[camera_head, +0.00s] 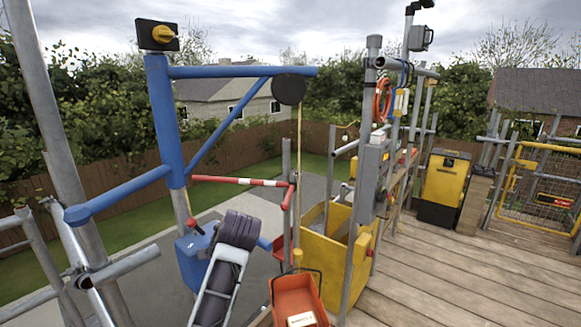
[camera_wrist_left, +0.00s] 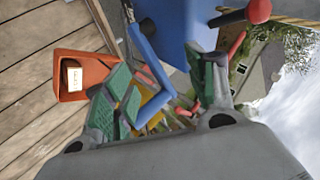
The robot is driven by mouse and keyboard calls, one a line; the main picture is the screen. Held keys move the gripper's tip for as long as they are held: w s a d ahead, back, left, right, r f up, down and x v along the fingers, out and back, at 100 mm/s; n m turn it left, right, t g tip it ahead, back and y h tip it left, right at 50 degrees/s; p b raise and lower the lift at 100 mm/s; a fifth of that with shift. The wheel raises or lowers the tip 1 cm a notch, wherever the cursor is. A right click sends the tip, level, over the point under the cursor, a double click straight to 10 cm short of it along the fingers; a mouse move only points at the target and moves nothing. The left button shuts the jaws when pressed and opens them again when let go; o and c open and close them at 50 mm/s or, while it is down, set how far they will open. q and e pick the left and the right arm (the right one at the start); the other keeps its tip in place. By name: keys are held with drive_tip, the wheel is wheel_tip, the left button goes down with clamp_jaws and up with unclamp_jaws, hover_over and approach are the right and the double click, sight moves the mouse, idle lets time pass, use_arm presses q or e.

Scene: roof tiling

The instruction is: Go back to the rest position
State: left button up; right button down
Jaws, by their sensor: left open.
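My left gripper (camera_wrist_left: 165,95) shows in the left wrist view, its two green-padded fingers spread apart. I see nothing held between them. A blue box (camera_wrist_left: 180,28) with a red-knobbed lever (camera_wrist_left: 258,11) is close beyond the fingers. In the head view the blue box (camera_head: 190,262) stands at the foot of a blue hoist post (camera_head: 166,120). I cannot make out the left fingertips in the head view. My right gripper is in neither view.
An orange bin (camera_head: 297,298) holding a pale label or block stands at the deck edge, beside a yellow container (camera_head: 338,222). A rope (camera_head: 299,135) hangs from the hoist arm (camera_head: 240,72). Scaffold poles (camera_head: 350,270) rise nearby.

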use_arm(q)
drive_tip(key=s+a+f+n+g+h, duration=0.2)
drive_tip(key=s+a+f, duration=0.1)
drive_tip(key=s+f, duration=1.05)
drive_tip(key=s+a+f+n+g+h, duration=0.1)
drive_tip(key=s+f+n, duration=0.1)
drive_tip(key=s+f, duration=0.5)
drive_tip(key=s+a+f+n+g+h, duration=0.1)
drive_tip(key=s+f, duration=0.2)
drive_tip(key=s, duration=0.7)
drive_tip(key=s+f+g, duration=0.2)
drive_tip(key=s+f, duration=0.1)
drive_tip(key=f, duration=3.1)
drive_tip(key=s+a+f, duration=0.2)
drive_tip(key=s+f, duration=0.7)
drive_tip(key=s, duration=0.2)
drive_tip(key=s+a+f+g, duration=0.1)
drive_tip(key=s+a+f, duration=0.1)
drive_tip(key=s+f, duration=0.8)
drive_tip(key=shift+s, duration=0.65)
drive_tip(key=shift+f, duration=0.1)
drive_tip(key=shift+c, duration=0.2)
